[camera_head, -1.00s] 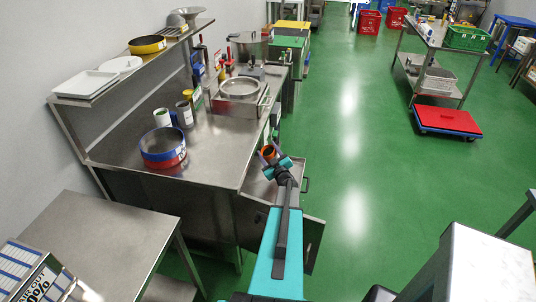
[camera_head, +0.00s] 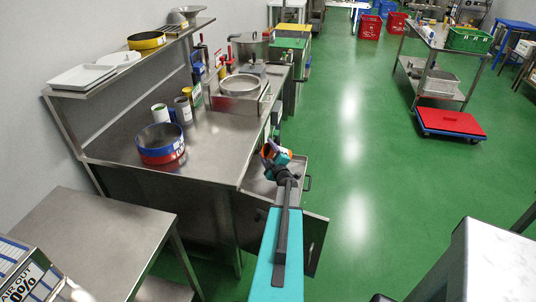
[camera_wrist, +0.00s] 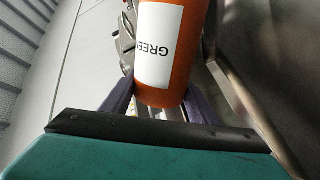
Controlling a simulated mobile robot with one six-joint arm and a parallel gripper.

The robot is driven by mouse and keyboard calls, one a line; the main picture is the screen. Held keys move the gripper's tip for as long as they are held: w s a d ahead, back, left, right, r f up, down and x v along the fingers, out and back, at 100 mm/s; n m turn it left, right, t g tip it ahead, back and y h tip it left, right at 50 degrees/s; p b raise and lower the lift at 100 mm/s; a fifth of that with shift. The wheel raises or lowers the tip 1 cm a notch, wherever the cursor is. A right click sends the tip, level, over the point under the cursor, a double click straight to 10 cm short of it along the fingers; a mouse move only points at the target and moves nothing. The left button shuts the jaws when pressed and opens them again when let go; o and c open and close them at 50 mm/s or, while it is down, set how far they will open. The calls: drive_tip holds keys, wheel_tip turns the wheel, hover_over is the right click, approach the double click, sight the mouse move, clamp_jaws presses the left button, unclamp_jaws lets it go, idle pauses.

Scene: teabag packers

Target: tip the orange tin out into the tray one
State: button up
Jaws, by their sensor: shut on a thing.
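My gripper (camera_head: 272,152) is shut on the orange tin (camera_wrist: 182,80), above an open drawer (camera_head: 258,187) at the side of the steel bench. In the wrist view the tin is between the two dark purple fingers, and its white label with "GREE" shows upside down. In the head view the tin (camera_head: 284,151) is small and partly hidden by my gripper; its exact tilt is hard to tell. I cannot tell which thing is tray one. Shiny metal things in the drawer (camera_wrist: 126,35) show behind the tin.
The steel bench (camera_head: 215,140) holds a blue-and-red ring-shaped container (camera_head: 161,152), several tins and a square steel unit with a round pan (camera_head: 240,86). White trays (camera_head: 82,77) lie on the shelf above. An open cabinet door (camera_head: 312,245) stands beside my arm.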

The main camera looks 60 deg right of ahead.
drive_tip(key=shift+w+a+f+n+b, duration=0.1)
drive_tip(key=shift+a+f+n+b, duration=0.05)
drive_tip(key=shift+n+b, duration=0.5)
drive_tip(key=shift+w+a+f+n+b, duration=0.1)
drive_tip(key=shift+n+b, duration=0.45)
drive_tip(key=shift+b, duration=0.1)
drive_tip(key=shift+n+b, duration=0.3)
drive_tip(key=shift+b, duration=0.25)
drive_tip(key=shift+w+a+r+n+b, duration=0.1)
drive_tip(key=shift+a+n+b, duration=0.1)
drive_tip(key=shift+n+b, duration=0.7)
drive_tip(key=shift+w+a+n+b, duration=0.1)
drive_tip(key=shift+n+b, duration=0.2)
drive_tip(key=shift+b, duration=0.7)
drive_tip(key=n+b, duration=0.1)
drive_tip(key=b, duration=0.1)
drive_tip(key=n+b, duration=0.2)
drive_tip(key=b, duration=0.1)
drive_tip(key=w+a+n+b, duration=0.1)
drive_tip(key=n+b, duration=0.1)
drive_tip(key=shift+a+r+b, duration=0.1)
drive_tip(key=shift+r+b, duration=0.1)
drive_tip(key=shift+b, duration=0.2)
drive_tip(key=shift+r+n, duration=0.15)
drive_tip(key=shift+n, duration=0.25)
drive_tip(key=shift+a, duration=0.15)
